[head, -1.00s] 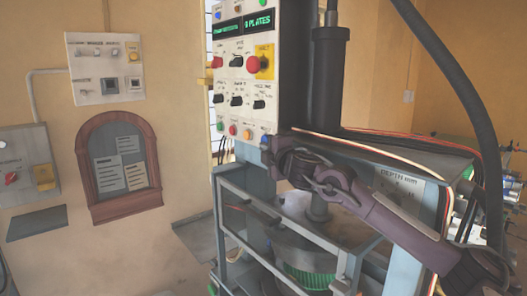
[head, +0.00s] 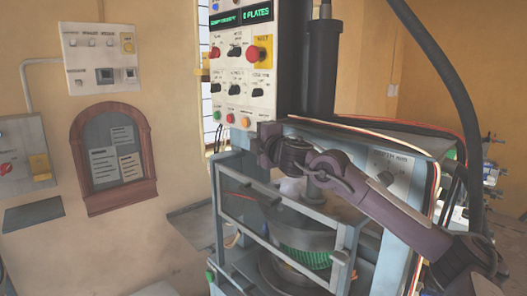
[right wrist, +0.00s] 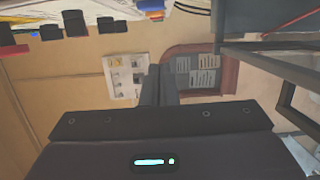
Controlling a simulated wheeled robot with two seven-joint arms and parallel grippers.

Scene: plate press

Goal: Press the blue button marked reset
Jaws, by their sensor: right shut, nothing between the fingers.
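The press's pale control panel (head: 240,62) stands upright in the middle of the head view. A small blue button (head: 215,7) shows at its upper left, but I cannot read its marking. My left gripper is out of view.
The press's guard frame (head: 290,215) is below my right gripper. Black knobs (right wrist: 76,23) show at the upper left of the wrist view. A wall switch box (head: 100,58) and an arched notice board (head: 112,157) are at left. A thick black hose hangs at right.

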